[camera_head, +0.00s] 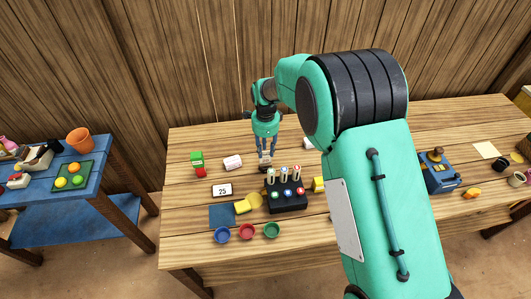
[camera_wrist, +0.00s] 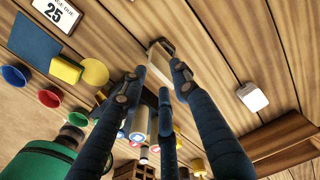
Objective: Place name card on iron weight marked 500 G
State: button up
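My gripper (camera_head: 265,155) points down over the table behind the black rack; it also shows in the wrist view (camera_wrist: 160,76). Its three fingers are spread apart and nothing is clearly held. A small pale block-like thing (camera_wrist: 160,58) lies just beyond the fingertips, partly hidden by them; I cannot tell whether they touch it. A white piece with pinkish marks (camera_head: 232,162) lies left of my gripper. Another white piece (camera_wrist: 252,97) lies to its right, partly behind my arm in the head view (camera_head: 308,144). No name or 500 G mark is readable, so I cannot tell which is which.
A black rack (camera_head: 289,207) with several capped pieces stands close in front of my gripper. A card reading 25 (camera_head: 222,190), a blue square (camera_head: 222,215), a yellow block (camera_head: 242,207) and coloured bowls (camera_head: 246,232) lie left and forward. A blue scale-like device (camera_head: 440,178) stands right.

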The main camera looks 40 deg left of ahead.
notch_tip(320, 180, up, 9)
jog(key=p, duration=0.1)
jog(key=shift+r, duration=0.2)
dwell(0.7)
jog(key=shift+d, duration=0.1)
